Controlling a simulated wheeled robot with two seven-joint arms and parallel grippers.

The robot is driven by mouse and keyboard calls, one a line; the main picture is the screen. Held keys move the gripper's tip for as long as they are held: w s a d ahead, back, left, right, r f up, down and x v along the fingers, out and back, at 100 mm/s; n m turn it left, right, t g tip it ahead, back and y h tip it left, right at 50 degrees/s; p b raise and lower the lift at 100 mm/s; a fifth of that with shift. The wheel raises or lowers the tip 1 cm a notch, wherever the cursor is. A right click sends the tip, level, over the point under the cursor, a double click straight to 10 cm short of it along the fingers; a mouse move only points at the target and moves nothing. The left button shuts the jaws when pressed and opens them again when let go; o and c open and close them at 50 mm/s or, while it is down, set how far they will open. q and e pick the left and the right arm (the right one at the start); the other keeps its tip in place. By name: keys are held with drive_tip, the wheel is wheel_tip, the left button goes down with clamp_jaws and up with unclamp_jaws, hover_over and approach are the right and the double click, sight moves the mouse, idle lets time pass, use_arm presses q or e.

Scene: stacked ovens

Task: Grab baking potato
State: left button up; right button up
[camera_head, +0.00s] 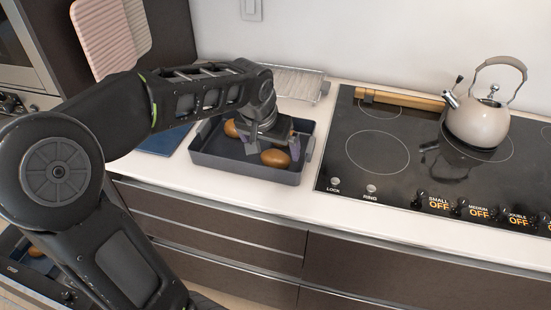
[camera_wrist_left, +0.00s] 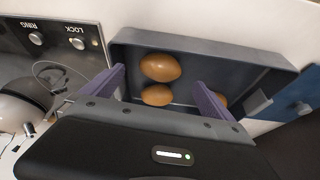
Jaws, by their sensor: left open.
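Brown baking potatoes lie in a dark rectangular baking tray (camera_head: 213,167) on the counter. One potato (camera_head: 276,158) is near the tray's front right, beside my left gripper (camera_head: 264,148). In the left wrist view, one potato (camera_wrist_left: 160,67) and a second potato (camera_wrist_left: 157,95) show between the two purple fingers. A third potato (camera_wrist_left: 223,100) is partly hidden by the right finger. My left gripper is open and empty, pointing down over the tray. My right gripper is not in view.
A black cooktop (camera_head: 372,150) with a kettle (camera_head: 478,122) stands right of the tray. A wire rack (camera_head: 298,83) is behind it and a blue board (camera_head: 160,140) to its left. Another brown item (camera_head: 35,251) shows low at left.

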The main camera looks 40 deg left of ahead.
sight(275, 154)
use_arm(q)
drive_tip(key=shift+f, duration=0.15)
drive_tip(key=p+x, duration=0.1)
drive_tip(key=x, duration=0.4)
drive_tip(key=shift+w+a, duration=0.1)
drive_tip(key=shift+c, duration=0.6)
drive_tip(key=c, duration=1.4)
drive_tip(key=shift+c, duration=0.2)
wheel_tip(275, 154, up, 10)
